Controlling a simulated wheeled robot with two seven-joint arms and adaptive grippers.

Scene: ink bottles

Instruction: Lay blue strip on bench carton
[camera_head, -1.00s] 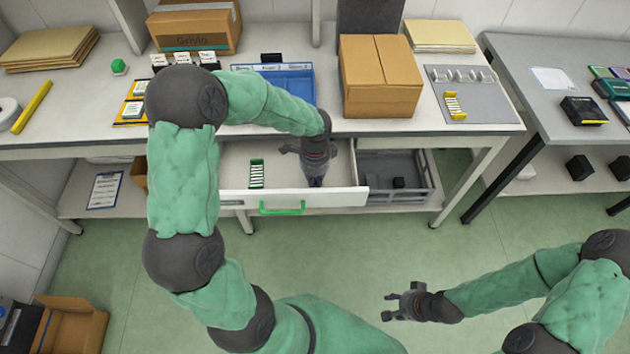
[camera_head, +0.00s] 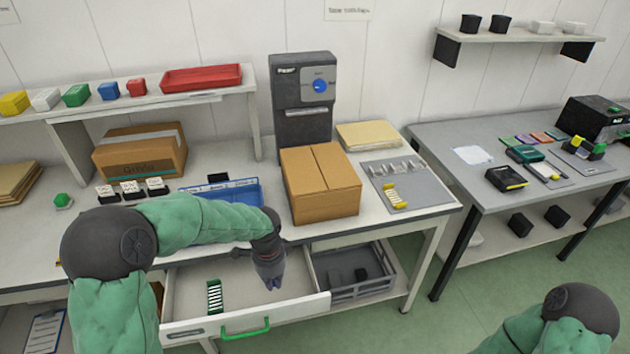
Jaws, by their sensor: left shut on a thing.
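My left gripper (camera_head: 273,283) points down into the open white drawer (camera_head: 240,310) under the bench. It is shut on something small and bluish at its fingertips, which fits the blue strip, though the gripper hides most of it. A closed brown carton (camera_head: 320,185) stands on the bench, behind and to the right of the gripper. A second brown carton (camera_head: 140,153), with a dark green band, stands further left, by the raised shelf. My right gripper is out of view; only part of that arm shows at the lower right.
A green strip (camera_head: 214,296) lies in the drawer, left of my gripper. A blue tray (camera_head: 240,193) is left of that carton. A grey bin (camera_head: 350,272) sits right of the drawer.

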